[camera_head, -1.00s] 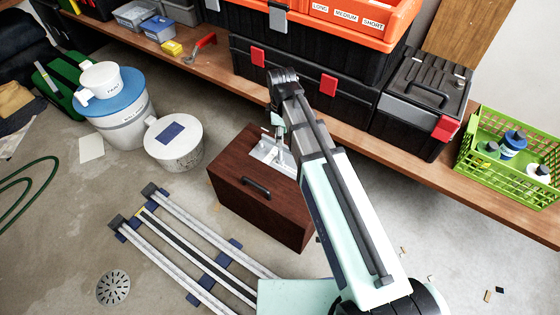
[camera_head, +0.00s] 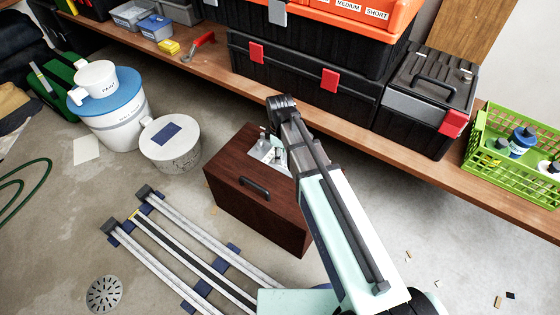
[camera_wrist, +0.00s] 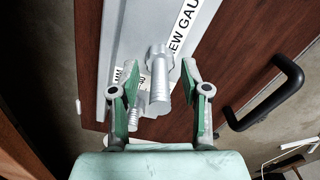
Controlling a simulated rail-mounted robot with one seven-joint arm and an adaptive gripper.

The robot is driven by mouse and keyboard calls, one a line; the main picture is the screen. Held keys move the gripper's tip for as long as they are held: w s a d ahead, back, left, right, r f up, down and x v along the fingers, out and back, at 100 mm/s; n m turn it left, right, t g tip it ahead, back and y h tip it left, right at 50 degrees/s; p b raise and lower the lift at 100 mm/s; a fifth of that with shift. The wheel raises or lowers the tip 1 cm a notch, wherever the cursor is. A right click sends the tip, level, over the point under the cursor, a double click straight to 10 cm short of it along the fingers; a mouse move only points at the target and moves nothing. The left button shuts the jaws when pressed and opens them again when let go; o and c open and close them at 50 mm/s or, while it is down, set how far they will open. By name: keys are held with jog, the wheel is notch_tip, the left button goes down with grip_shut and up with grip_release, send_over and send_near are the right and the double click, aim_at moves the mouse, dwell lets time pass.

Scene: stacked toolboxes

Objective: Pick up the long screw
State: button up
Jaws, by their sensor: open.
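A pale grey screw (camera_wrist: 159,75) with a wide head stands out from a grey holder plate (camera_wrist: 122,45) lettered "EW GAU". Its full length cannot be told. A second grey screw (camera_wrist: 133,118) is partly hidden behind the left finger. My gripper (camera_wrist: 160,72) is open, with one finger on each side of the first screw and no clear contact. In the head view the plate (camera_head: 266,152) lies on a dark brown box (camera_head: 245,195), and my arm covers part of it.
The brown box has a black handle (camera_head: 255,187). A white bucket (camera_head: 170,143) stands to its left. Black toolboxes (camera_head: 300,75) stand on a wooden shelf (camera_head: 345,135) behind, with a green basket (camera_head: 510,160) at right.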

jog(key=shift+f, duration=0.15)
grip_shut()
